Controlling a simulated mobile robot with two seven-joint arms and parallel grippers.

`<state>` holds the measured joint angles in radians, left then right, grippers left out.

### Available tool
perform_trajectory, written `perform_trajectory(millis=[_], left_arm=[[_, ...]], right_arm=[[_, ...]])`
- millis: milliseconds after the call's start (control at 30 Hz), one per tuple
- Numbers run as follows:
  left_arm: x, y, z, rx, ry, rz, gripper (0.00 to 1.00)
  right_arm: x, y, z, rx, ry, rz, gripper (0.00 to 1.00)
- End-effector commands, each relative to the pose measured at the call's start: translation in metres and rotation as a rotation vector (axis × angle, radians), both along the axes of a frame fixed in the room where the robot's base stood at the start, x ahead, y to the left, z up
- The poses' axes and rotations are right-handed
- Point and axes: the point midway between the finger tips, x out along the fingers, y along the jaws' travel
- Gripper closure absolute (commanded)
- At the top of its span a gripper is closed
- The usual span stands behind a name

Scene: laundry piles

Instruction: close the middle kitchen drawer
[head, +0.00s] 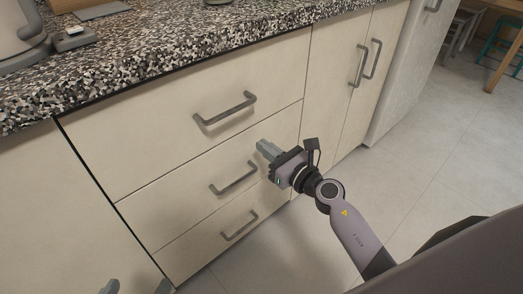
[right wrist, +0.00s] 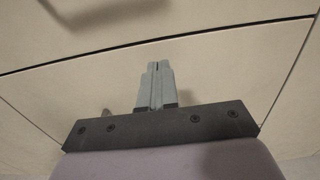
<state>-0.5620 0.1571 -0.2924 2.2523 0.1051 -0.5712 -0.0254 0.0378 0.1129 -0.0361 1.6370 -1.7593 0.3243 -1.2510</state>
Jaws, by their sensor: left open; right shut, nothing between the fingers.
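The middle drawer (head: 170,194) is in the cream cabinet, between the top and bottom drawers, with a grey bar handle (head: 233,179). Its front looks flush with the drawers above and below. My right gripper (head: 264,147) is shut and empty, at the upper right part of the middle drawer front, right of the handle. In the right wrist view its fingers (right wrist: 156,72) point at the cream front just below a dark seam; I cannot tell if they touch. My left gripper (head: 137,288) is open at the bottom left edge, mostly cut off.
The top drawer (head: 150,150) and bottom drawer (head: 190,249) look flush too. A speckled countertop (head: 200,45) overhangs above. Tall cabinet doors (head: 335,90) stand to the right. The tiled floor (head: 420,150) is clear; stools (head: 462,30) and a table are far back right.

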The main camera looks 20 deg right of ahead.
Motion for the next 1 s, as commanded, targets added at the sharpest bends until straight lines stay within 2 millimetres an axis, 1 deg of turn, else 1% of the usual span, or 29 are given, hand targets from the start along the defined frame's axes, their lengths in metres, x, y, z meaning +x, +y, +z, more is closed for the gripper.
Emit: perform_trajectory(millis=[33,200,400,500,667,867,967,1000], left_arm=[[0.0,-0.001,0.002,0.0,0.0,-0.001,0.0],[0.001,0.0,0.004,0.008,-0.007,-0.001,0.0],[0.003,-0.002,0.003,-0.002,-0.01,-0.001,0.0],[0.003,-0.003,0.002,-0.015,-0.007,0.0,0.0],[0.003,-0.005,0.002,-0.027,-0.006,0.002,0.0],[0.004,-0.005,0.004,-0.027,-0.008,-0.001,0.0],[0.004,-0.004,0.003,-0.023,-0.008,-0.003,0.0],[0.003,-0.004,0.003,-0.023,-0.008,-0.003,0.0]], right_arm=[[-0.012,-0.005,-0.001,-0.003,0.003,0.0,1.0],[-0.042,-0.015,-0.001,-0.003,0.003,0.0,1.0],[-0.073,-0.026,-0.002,-0.002,0.003,0.001,1.0],[-0.083,-0.03,-0.002,-0.001,0.003,0.001,1.0],[-0.092,-0.033,-0.001,-0.002,0.002,0.001,1.0],[-0.094,-0.034,0.0,0.001,0.0,0.001,1.0],[-0.095,-0.033,0.002,0.051,0.007,-0.005,1.0],[-0.096,-0.031,0.004,0.102,0.014,-0.011,1.0]])
